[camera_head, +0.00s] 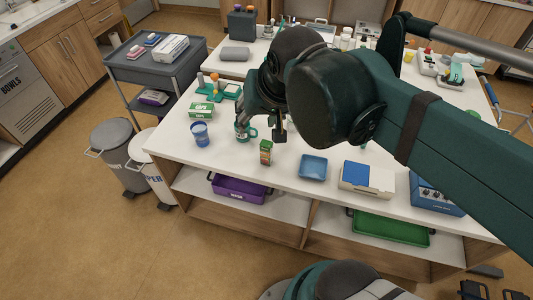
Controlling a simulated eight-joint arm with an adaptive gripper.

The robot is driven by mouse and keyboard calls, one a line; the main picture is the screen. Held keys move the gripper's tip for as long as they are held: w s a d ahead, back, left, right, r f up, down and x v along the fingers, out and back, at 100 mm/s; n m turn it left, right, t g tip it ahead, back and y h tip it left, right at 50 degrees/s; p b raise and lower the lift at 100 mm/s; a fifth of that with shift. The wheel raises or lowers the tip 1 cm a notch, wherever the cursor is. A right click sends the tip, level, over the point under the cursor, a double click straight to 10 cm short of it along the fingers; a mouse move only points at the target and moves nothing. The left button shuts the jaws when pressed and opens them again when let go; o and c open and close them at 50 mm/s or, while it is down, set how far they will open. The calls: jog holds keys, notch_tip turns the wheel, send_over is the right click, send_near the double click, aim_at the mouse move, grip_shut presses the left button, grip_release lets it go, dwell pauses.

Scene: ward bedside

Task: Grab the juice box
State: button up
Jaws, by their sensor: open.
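A small green and brown carton, which looks like the juice box (265,152), stands upright near the front edge of the white table (225,164). My gripper (260,129) is open above the table, a little behind and above the carton. Its two fingers are spread apart and hold nothing that I can see. The carton appears apart from the fingers. My arm and wrist hide part of the table behind the gripper.
A teal mug (242,134) stands close by the left finger. A blue cup (200,134) and a green box (201,110) are further left. A blue tray (313,167) and a white case with a blue top (367,179) lie right of the carton.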

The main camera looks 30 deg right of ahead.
jog(key=m, duration=0.1)
jog(key=m+g+p, duration=0.1)
jog(key=m+g, duration=0.5)
jog(key=m, duration=1.7)
send_over(267, 143)
jog(key=f, duration=0.1)
notch_tip(267, 143, down, 26)
jog(key=shift+s+f, duration=0.15)
jog(key=shift+f, duration=0.05)
jog(key=shift+f, duration=1.3)
jog(key=shift+a+f, duration=0.1)
jog(key=shift+f+b, duration=0.45)
jog(key=shift+f, duration=2.05)
